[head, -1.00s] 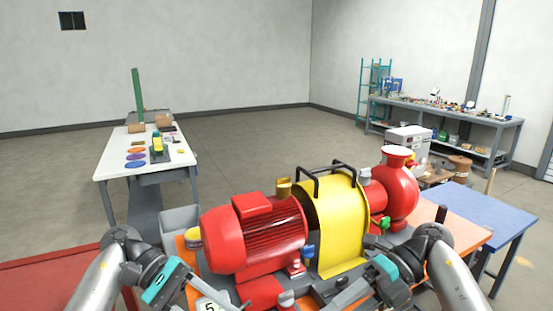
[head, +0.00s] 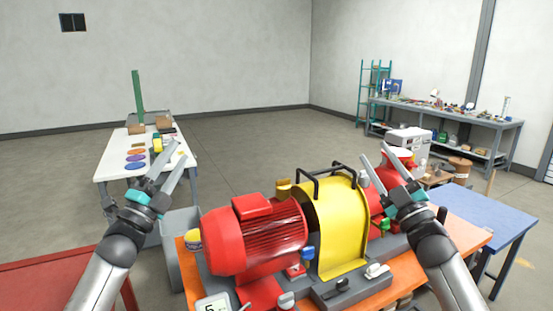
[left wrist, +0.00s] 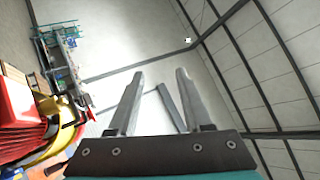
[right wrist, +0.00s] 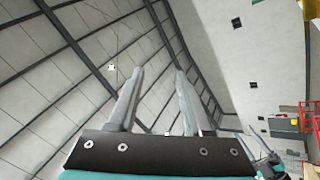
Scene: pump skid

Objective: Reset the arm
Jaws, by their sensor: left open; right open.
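My left gripper (head: 167,160) is raised to the left of the red motor, pointing up and away in the head view, open and empty. In the left wrist view its two fingers (left wrist: 155,100) stand apart with nothing between them. My right gripper (head: 375,165) is raised in front of the red pump, also pointing up, open and empty. In the right wrist view its fingers (right wrist: 157,100) are apart and empty. Both arms are bent up from the bottom corners. The right gripper hides part of the pump.
The pump skid stands in front of me, with a red motor (head: 255,235), yellow guard (head: 337,225) and red pump (head: 385,165). A white table (head: 115,165) is at the left, a blue table (head: 490,215) at the right, and a workbench (head: 490,115) at the back right. Open floor lies behind the skid.

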